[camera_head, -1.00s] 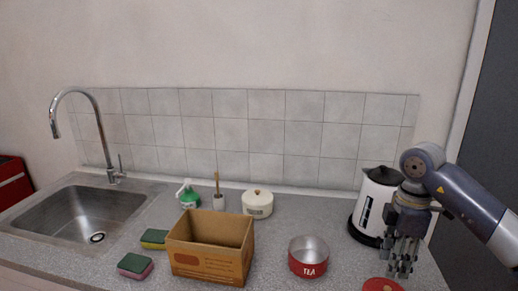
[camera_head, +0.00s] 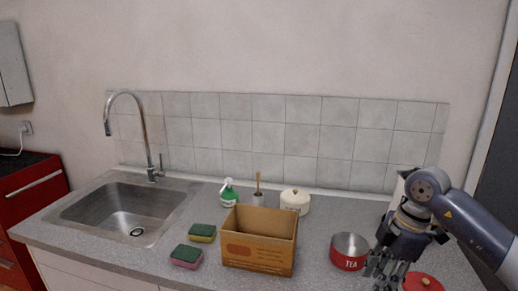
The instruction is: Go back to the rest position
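My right gripper (camera_head: 385,272) comes in from the right and points down over the right end of the counter (camera_head: 318,235). Its fingers look spread, with nothing seen between them. It is between the red tea tin (camera_head: 349,252) and a red lid (camera_head: 422,282). The tin is open at the top and upright. My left gripper is not in view.
An open cardboard box (camera_head: 258,257) stands mid-counter, with two sponges (camera_head: 202,232) (camera_head: 186,256) to its left. Behind are a green spray bottle (camera_head: 228,192), a brush in a holder (camera_head: 258,198) and a cream pot (camera_head: 295,201). The sink (camera_head: 125,207) is at left. The kettle is mostly hidden.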

